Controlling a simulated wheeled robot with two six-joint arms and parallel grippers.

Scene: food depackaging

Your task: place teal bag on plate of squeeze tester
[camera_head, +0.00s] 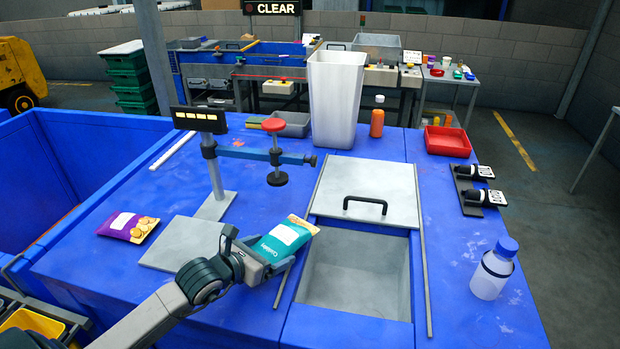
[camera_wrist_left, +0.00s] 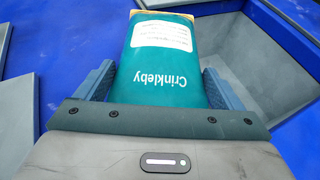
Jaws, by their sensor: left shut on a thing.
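The teal bag (camera_head: 285,239) has a white label and tan ends. My left gripper (camera_head: 262,262) is shut on it and holds it between the plate and the open bin. In the left wrist view the bag (camera_wrist_left: 165,75) lies between the two fingers of the gripper (camera_wrist_left: 160,90). The squeeze tester (camera_head: 216,175) has a grey post, a display on top and a blue arm with a red knob. Its grey plate (camera_head: 172,243) lies flat on the blue table, left of the bag, and looks empty. My right gripper is not in view.
A purple bag (camera_head: 128,226) lies left of the plate. The sunken bin (camera_head: 355,272) has a grey lid (camera_head: 368,188) pushed back. A white bin (camera_head: 337,98), an orange bottle (camera_head: 377,122), a red tray (camera_head: 447,141) and a clear bottle (camera_head: 493,270) stand around the table.

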